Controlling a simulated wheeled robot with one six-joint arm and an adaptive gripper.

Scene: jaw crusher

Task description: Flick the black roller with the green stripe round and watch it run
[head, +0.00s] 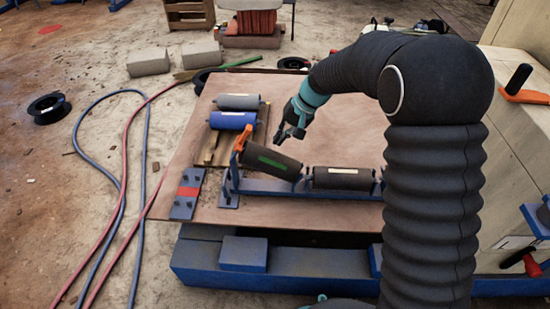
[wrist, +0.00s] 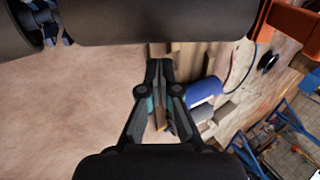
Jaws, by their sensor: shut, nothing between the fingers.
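The black roller with the green stripe (head: 270,162) sits tilted in a blue frame (head: 290,188) on the board, its left end higher at an orange bracket (head: 240,140). My gripper (head: 283,138) is shut and empty, at the roller's upper far side in the head view; I cannot tell whether it touches. In the wrist view my gripper (wrist: 160,70) points toward a dark roller (wrist: 150,22) across the top. No green stripe shows on it there. A second black roller with a pale label (head: 342,178) lies to the right in the same frame.
A grey roller (head: 238,102) and a blue roller (head: 232,121) lie on wooden slats behind. Hoses (head: 128,160) run along the floor. The board (head: 345,115) is bare behind the frame.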

